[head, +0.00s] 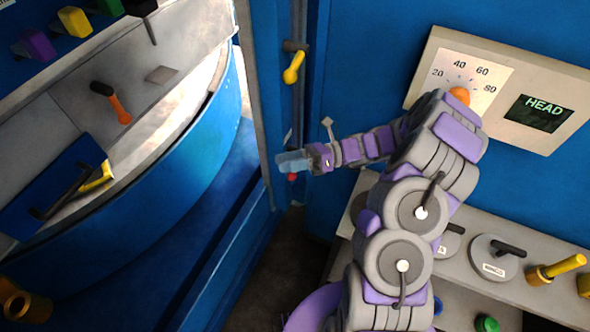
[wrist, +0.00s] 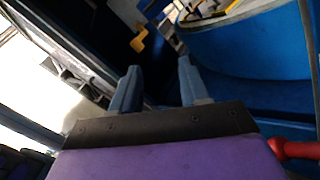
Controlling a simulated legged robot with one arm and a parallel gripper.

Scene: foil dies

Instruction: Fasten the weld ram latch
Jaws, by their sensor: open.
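No label in view reads "weld ram", so I cannot tell for certain which handle is the latch. A yellow-handled latch (head: 293,67) with a dark pivot is on the blue post, above my gripper in the head view. A red knob (head: 292,177) shows just below my gripper, partly hidden by it; a red handle (wrist: 296,149) is at the lower right of the wrist view. My gripper (head: 281,162) is beside the post, its blue fingers pointing left. In the wrist view the fingers (wrist: 159,72) are apart with nothing between them. A yellow piece (wrist: 143,40) lies beyond them.
A large blue round drum (head: 200,150) fills the left, with an orange-handled lever (head: 118,108) and a yellow-handled lever (head: 93,178). A dial panel (head: 500,95) reading HEAD is at upper right. A grey shelf (head: 450,272) with dies and handles is at lower right.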

